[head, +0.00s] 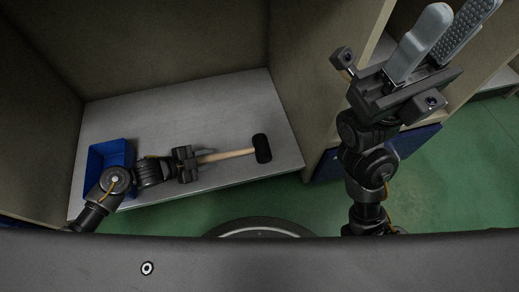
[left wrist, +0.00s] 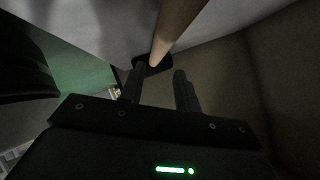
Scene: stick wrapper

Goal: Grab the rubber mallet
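The rubber mallet has a black head (head: 262,148) and a pale wooden handle (head: 228,155). It lies on the grey shelf board, with its head to the right in the head view. My left gripper (head: 193,160) is at the handle's left end and hides that end. In the left wrist view the left fingers (left wrist: 160,80) stand apart. The handle (left wrist: 178,28) runs down from the top edge to the dark head (left wrist: 152,66) beyond the fingertips. I cannot tell whether the handle is between the fingers. My right gripper (head: 455,22) is raised, open and empty.
A blue bin (head: 107,155) stands on the left of the shelf board (head: 200,110), close to my left arm. Side walls (head: 325,70) and a back wall enclose the shelf. The board behind the mallet is clear. Green floor (head: 470,165) lies in front and to the right.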

